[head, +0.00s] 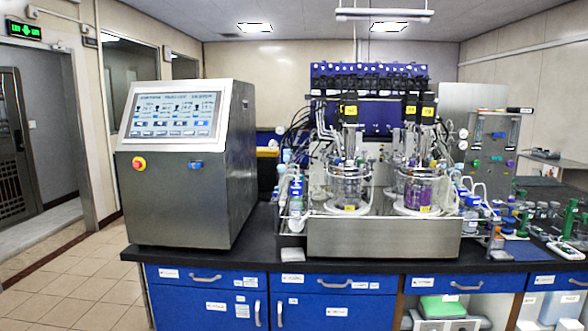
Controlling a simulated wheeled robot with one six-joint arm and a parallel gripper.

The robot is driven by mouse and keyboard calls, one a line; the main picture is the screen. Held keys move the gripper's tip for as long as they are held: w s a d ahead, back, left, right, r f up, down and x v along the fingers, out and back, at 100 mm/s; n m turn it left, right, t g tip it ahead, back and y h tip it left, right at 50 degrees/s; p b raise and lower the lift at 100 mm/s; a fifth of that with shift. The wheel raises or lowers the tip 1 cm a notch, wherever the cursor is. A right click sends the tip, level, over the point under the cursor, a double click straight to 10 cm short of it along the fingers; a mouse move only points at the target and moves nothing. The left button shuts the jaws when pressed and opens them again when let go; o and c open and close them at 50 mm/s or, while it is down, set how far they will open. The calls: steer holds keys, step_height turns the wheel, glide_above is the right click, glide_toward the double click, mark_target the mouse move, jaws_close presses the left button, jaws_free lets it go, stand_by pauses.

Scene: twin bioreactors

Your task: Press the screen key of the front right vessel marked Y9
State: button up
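The control cabinet (185,190) stands on the left of the bench, with a tilted touch screen (174,114) on its upper front. The screen shows a title line, several vessel drawings in a row and rows of small blue and grey keys (175,124); their lettering is too small to read. The front right vessel (418,188) holds purple liquid and stands on the steel base right of the clear front left vessel (347,186). Yellow tags (424,209) sit on the vessels and the motors above; I cannot make out Y9. My gripper is not in view.
A red knob on a yellow ring (138,163) and a blue switch (195,164) sit below the screen. The black bench top (265,235) has blue drawers beneath. Bottles and tubing crowd the right side. Tiled floor (80,270) is clear at left.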

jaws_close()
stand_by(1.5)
